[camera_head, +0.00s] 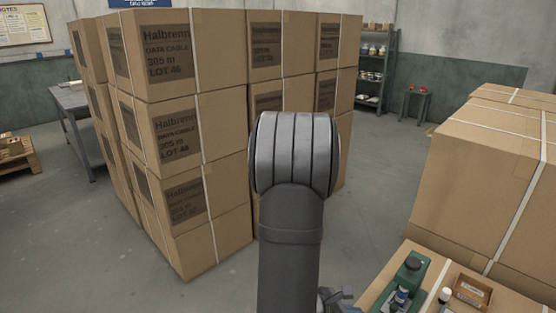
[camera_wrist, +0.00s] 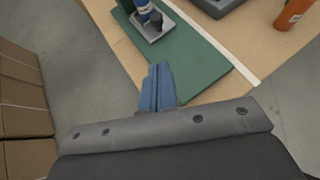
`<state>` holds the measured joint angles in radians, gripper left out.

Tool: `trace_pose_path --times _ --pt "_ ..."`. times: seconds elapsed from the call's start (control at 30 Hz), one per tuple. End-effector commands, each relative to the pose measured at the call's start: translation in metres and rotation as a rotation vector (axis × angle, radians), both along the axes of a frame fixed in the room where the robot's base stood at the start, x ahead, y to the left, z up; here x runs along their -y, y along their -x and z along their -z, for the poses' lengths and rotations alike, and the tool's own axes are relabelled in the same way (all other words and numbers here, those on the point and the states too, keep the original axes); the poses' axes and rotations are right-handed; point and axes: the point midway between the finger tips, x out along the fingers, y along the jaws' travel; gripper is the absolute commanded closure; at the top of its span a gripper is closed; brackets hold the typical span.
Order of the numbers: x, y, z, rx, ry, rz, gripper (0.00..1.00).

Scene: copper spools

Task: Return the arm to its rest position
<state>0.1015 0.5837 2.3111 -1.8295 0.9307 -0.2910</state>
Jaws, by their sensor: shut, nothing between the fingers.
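My gripper (camera_wrist: 158,70) shows in the wrist view as two blue fingers pressed together, with nothing between them. The fingers point at the near edge of a green board (camera_wrist: 190,62) on a cardboard-brown worktop (camera_wrist: 118,52). I cannot tell how high they are above it. In the head view my grey arm stands upright in the middle. Only a small part of my gripper (camera_head: 340,299) shows at the bottom edge, beside the arm; the rest is hidden or out of frame.
Tall stacks of labelled cartons (camera_head: 180,130) stand left and behind my arm. Large strapped cartons (camera_head: 500,180) fill the right. The worktop holds a small open box (camera_head: 471,291); an orange cylinder (camera_wrist: 291,14) shows in the wrist view. Bare floor (camera_head: 375,190) lies between.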

Motion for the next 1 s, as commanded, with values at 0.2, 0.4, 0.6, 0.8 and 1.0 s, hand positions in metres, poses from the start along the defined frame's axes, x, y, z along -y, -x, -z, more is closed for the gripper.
trace_pose_path --times 0.2,0.4,0.6,0.8,1.0 --pt "0.027 -0.008 0.018 -0.001 -0.001 0.005 1.0" --pt "0.053 -0.016 0.035 0.0 -0.001 0.005 1.0" --pt "0.075 -0.025 0.039 0.005 -0.001 0.005 1.0" --pt "0.085 -0.03 0.039 0.005 0.001 0.004 1.0" --pt "0.086 -0.03 0.039 0.006 0.001 0.003 1.0"
